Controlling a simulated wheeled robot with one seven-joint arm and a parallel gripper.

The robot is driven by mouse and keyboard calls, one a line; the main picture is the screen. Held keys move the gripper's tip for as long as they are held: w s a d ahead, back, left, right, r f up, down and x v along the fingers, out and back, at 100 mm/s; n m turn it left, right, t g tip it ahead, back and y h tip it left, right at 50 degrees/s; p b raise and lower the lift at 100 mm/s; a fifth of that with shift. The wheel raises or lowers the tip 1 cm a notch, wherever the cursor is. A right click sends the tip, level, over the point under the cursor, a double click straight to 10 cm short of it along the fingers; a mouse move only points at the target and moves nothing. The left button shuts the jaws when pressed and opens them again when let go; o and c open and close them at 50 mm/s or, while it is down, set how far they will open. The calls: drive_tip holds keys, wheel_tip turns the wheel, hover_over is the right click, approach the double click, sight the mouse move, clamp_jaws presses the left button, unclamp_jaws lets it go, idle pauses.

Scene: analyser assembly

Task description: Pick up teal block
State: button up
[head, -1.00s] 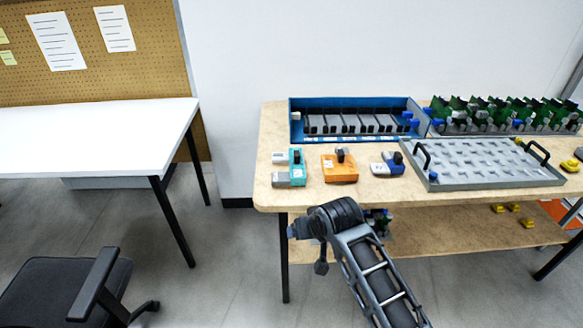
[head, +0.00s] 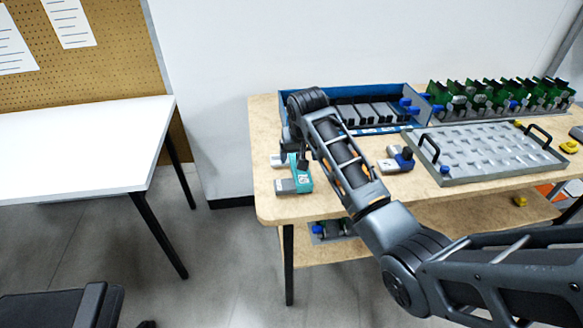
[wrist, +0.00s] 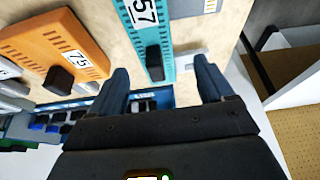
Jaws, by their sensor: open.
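The teal block (head: 303,183) lies near the left end of the wooden table, with grey pieces beside it. In the wrist view the teal block (wrist: 152,28) shows a white label reading 57 and a black knob (wrist: 155,62). My gripper (wrist: 162,72) is open and empty, with one finger on each side of the block's line. The knob appears between the fingers. In the head view my arm reaches over the table and its end hangs above the block's far end. I cannot tell whether the fingers touch it.
An orange block (wrist: 62,48) lies beside the teal one, mostly hidden by my arm in the head view. A blue-and-grey block (head: 398,160), a blue bin (head: 372,92), a grey tray (head: 436,176) and green boards (head: 480,96) share the table.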

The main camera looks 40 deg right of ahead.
drive_tip(key=shift+s+d+p+x, duration=0.1)
drive_tip(key=shift+p+x, duration=0.05)
drive_tip(key=shift+x, duration=1.4)
drive_tip(key=shift+s+d+p+x, duration=0.1)
drive_tip(key=shift+p+x, duration=0.05)
drive_tip(key=shift+x, duration=1.4)
drive_tip(key=shift+c, duration=0.4)
drive_tip(key=c, duration=1.1)
drive_tip(key=shift+r, duration=0.15)
drive_tip(key=shift+r, duration=0.55)
wheel_tip(320, 180, up, 3)
drive_tip(key=shift+f+b, duration=0.1)
drive_tip(key=shift+b, duration=0.2)
drive_tip(key=s+d+r, duration=0.2)
drive_tip(key=d, duration=0.1)
drive_tip(key=s+d+r+b, duration=0.1)
drive_tip(key=s+d+r, duration=0.1)
drive_tip(key=s, duration=0.1)
drive_tip(key=s+d+r, duration=0.2)
drive_tip(key=d+r, duration=0.1)
drive_tip(key=shift+s+d, duration=0.35)
drive_tip(key=shift+s, duration=0.05)
